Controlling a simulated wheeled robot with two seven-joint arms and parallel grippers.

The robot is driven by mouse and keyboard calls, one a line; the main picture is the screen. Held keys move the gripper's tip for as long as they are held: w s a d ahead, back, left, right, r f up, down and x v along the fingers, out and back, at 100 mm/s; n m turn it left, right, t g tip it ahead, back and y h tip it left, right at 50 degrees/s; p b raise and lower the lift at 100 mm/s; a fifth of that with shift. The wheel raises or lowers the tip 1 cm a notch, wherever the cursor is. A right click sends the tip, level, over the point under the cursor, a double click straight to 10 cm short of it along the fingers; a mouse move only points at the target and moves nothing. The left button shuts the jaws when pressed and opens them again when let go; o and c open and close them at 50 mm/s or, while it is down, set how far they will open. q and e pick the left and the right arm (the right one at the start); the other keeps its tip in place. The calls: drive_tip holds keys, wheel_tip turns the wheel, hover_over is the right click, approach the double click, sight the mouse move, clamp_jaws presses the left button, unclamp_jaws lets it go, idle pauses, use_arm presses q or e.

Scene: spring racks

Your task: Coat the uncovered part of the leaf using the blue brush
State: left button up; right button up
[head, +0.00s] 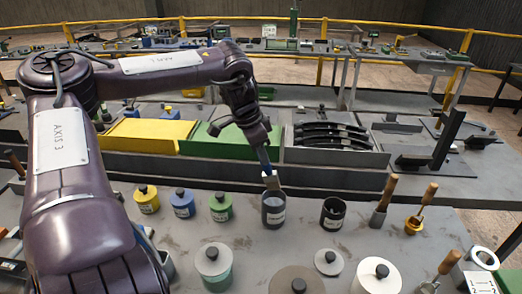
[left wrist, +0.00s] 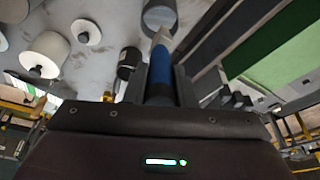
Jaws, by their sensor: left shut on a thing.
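My left gripper (head: 262,145) is shut on the blue brush (left wrist: 160,75). The brush points down, and its pale bristle end (head: 271,181) is at the mouth of a dark grey labelled can (head: 274,213). I cannot tell whether the bristles are inside the can or just above it. The can also shows at the top of the left wrist view (left wrist: 159,15). Dark curved leaves (head: 328,137) lie in a grey tray behind the can. Which part of a leaf is uncovered is too small to tell. My right gripper is not in view.
A black open can (head: 333,214) stands right of the grey one. Yellow (head: 147,200), blue (head: 183,204) and green (head: 221,207) lidded pots stand left. Wooden-handled brushes (head: 384,200) stand at the right. Larger lidded cans (head: 213,265) fill the front.

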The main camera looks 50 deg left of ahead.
sight(264, 176)
use_arm(q)
wheel_tip(264, 176, down, 3)
drive_tip(key=shift+r+b, duration=0.1)
drive_tip(key=shift+b, duration=0.7)
wheel_tip(264, 176, down, 3)
drive_tip(key=shift+b, duration=1.1)
drive_tip(key=shift+f+b, duration=0.9)
drive_tip(key=shift+f, duration=0.35)
drive_tip(key=shift+r, duration=0.1)
drive_tip(key=shift+r+p, duration=1.05)
drive_tip(key=shift+r, duration=0.25)
drive_tip(key=shift+r+p, duration=1.3)
drive_tip(key=shift+r, duration=0.6)
